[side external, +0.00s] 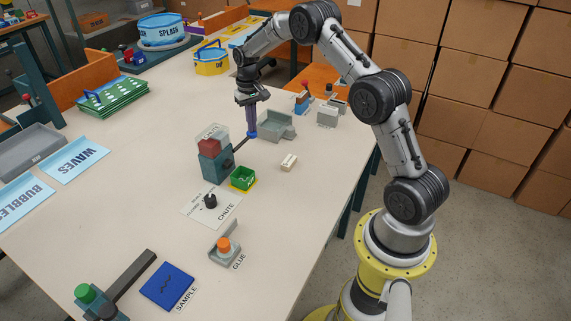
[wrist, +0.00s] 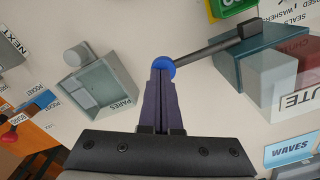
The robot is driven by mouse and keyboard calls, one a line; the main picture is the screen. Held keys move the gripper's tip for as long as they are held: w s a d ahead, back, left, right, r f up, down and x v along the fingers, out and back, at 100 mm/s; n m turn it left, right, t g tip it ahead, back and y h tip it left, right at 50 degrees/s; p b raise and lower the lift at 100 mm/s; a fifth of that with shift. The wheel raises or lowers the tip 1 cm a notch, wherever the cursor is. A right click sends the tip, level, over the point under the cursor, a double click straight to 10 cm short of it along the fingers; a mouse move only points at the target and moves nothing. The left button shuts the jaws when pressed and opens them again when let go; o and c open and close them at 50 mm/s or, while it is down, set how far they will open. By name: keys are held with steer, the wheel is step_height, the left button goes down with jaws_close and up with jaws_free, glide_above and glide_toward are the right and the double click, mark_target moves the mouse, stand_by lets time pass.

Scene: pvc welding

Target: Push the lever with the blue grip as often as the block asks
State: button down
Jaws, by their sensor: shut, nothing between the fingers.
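The lever's blue grip (side external: 252,135) is at the end of a dark rod that comes out of a teal dispenser box (side external: 216,166) with a red part and a clear top. My gripper (side external: 251,131) points down with its fingers shut and empty, right at the grip. In the wrist view the blue grip (wrist: 163,67) shows just beyond my shut fingertips (wrist: 161,70); they look to be touching it, but I cannot be sure. A small cream block (side external: 289,162) lies on the table to the right of the dispenser; its markings are too small to read.
A green tray (side external: 243,179) stands beside the dispenser, with a CHUTE plate (side external: 212,206) in front. A grey spares bin (side external: 277,126) stands close to the right of my gripper. A glue holder (side external: 225,246) and a blue sample pad (side external: 167,287) are nearer the front. The table's left middle is clear.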

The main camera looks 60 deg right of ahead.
steer(key=shift+r, duration=3.1)
